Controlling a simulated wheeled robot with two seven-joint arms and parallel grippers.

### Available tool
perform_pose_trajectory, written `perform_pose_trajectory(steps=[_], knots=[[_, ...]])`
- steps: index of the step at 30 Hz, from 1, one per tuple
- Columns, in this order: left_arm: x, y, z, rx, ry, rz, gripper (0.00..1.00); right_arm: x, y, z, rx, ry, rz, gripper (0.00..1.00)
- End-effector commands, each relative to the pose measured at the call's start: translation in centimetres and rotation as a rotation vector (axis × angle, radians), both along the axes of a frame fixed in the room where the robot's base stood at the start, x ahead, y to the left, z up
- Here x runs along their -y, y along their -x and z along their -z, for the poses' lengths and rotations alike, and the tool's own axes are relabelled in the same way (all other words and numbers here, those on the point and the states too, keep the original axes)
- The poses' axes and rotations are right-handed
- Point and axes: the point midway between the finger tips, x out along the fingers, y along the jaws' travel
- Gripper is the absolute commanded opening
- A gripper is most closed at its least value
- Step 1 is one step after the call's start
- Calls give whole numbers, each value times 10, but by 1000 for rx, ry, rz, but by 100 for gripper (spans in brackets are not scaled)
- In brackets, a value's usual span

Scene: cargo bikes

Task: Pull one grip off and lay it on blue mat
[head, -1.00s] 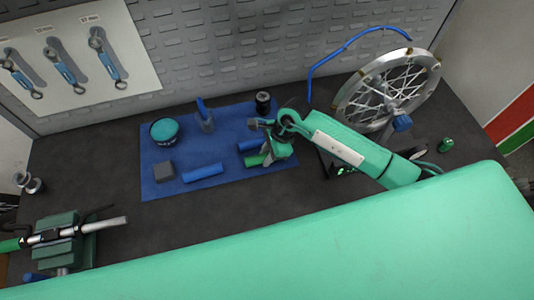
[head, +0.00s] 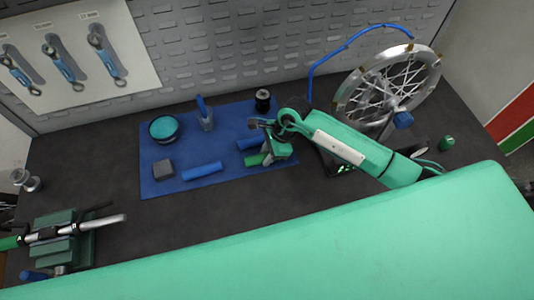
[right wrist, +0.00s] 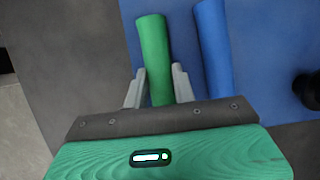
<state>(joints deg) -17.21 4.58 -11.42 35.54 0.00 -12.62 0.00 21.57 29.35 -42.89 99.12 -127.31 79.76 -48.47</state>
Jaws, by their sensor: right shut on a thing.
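My right gripper (right wrist: 160,90) is shut on a green grip (right wrist: 155,45), its grey fingers on either side of the near end. In the head view the right gripper (head: 267,150) is low over the right part of the blue mat (head: 230,120), partly hiding the green grip (head: 254,160). The grip lies over the mat; whether it touches it I cannot tell. A handlebar (head: 108,222) is held in a green vise (head: 55,240) at lower left, its right end bare silver and a green grip (head: 8,243) on its left end. My left gripper is not in view.
A wheel (head: 388,92) stands at right. The front middle bench is bare.

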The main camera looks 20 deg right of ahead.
Motion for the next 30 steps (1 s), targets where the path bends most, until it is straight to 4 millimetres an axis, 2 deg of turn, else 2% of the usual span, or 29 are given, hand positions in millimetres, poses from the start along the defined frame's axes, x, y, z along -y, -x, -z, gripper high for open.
perform_pose_trajectory(steps=[10,11,13,15,24,30], knots=[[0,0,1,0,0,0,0,1,1,4,-6,3,2,0],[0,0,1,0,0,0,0,1,1,4,-6,3,2,28],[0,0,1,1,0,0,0,1,1,4,-6,3,2,42],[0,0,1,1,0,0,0,1,1,4,-6,3,2,52],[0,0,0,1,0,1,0,2,1,3,-6,4,2,52],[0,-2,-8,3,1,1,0,13,-10,-20,-1,5,7,52]])
